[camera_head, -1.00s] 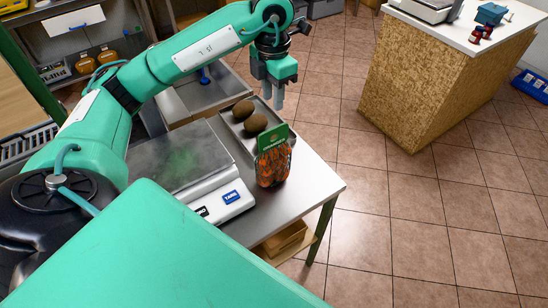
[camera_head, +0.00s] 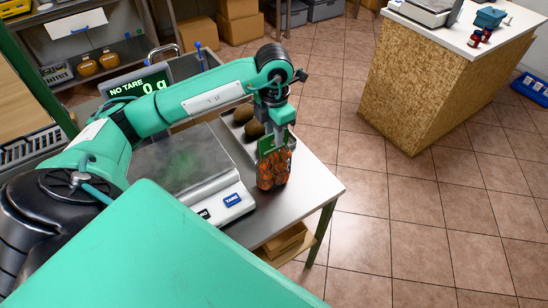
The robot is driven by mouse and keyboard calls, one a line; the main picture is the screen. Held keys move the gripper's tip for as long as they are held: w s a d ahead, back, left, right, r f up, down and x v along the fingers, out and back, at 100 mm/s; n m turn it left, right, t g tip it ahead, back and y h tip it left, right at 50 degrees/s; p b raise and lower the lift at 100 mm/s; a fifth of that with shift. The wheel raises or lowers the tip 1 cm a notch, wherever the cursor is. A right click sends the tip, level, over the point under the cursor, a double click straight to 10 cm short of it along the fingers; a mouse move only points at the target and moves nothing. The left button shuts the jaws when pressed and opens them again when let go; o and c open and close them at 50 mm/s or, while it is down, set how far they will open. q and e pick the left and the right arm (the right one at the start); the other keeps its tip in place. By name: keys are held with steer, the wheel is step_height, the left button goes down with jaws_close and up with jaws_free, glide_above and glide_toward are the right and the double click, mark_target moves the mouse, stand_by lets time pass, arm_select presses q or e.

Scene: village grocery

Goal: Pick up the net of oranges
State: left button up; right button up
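The net of oranges (camera_head: 273,172) stands upright near the right edge of the metal table, beside the scale. It has a green label on top. My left gripper (camera_head: 272,145) is at the top of the net, pointing down. Its grey fingers look apart and overlap the green label in this view. I cannot tell whether they touch it. My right gripper is not in view.
A tray with brown round items (camera_head: 254,129) lies behind the net. A wood-panelled counter (camera_head: 430,90) stands at the right, with clear tiled floor between.

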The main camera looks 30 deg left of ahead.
mark_target(274, 161)
arm_select(q)
steer(key=shift+s+d+f+p, duration=0.15)
steer(key=shift+f+p, duration=0.45)
steer(key=shift+f, duration=1.35)
jaws_close()
steer(key=shift+r, duration=0.15)
